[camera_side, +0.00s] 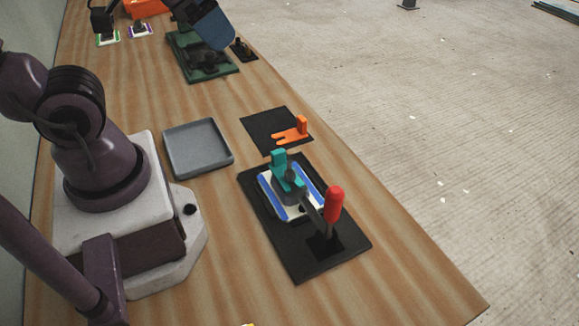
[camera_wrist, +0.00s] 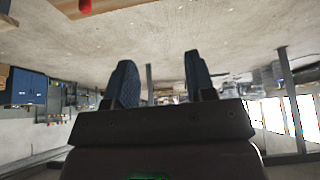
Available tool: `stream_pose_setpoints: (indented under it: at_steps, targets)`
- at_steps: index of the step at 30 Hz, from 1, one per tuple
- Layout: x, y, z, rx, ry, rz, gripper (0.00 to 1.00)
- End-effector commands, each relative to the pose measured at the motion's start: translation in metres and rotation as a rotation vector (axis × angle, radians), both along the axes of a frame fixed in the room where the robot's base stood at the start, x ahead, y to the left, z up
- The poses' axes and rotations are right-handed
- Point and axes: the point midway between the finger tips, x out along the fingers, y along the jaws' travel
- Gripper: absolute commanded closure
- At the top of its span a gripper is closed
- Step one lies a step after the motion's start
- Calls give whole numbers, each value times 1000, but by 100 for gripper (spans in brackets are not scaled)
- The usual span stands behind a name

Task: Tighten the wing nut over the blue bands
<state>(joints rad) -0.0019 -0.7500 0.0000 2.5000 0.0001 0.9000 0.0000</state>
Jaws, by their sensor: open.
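A teal wing nut (camera_side: 280,163), with an upright tab, sits over a white plate with blue bands (camera_side: 269,201) in the side view. The plate lies on a black base (camera_side: 328,268) on the wooden table. A lever with a red handle (camera_side: 334,204) stands in front and its dark bar reaches towards the nut, hiding part of it. I cannot tell how far down the nut is. My gripper (camera_wrist: 160,85) shows in the wrist view with its two dark blue fingers apart and nothing between them.
An orange slotted piece (camera_side: 290,133) stands on a black pad (camera_side: 258,121) beyond the nut. An empty grey tray (camera_side: 197,147) lies to the left. A green mould (camera_side: 226,70) and small plates with green (camera_side: 107,40) and purple (camera_side: 140,30) bands lie farther back.

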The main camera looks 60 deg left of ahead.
Motion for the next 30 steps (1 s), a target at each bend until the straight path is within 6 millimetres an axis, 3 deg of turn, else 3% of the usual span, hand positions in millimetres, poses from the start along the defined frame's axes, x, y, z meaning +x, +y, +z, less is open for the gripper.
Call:
stream_pose_setpoints:
  at_steps: [5, 11, 16, 21, 25, 30]
  targets:
    - [7, 9, -19, 19, 103, 49, 50]
    - [32, 17, -66, 52, 325, 178, 50]
    - [56, 15, -114, -22, 453, 478, 50]
    - [77, 0, -154, -150, 504, 852, 50]
    - [90, -14, -168, -248, 489, 1118, 50]
    - [103, -21, -165, -344, 412, 1384, 50]
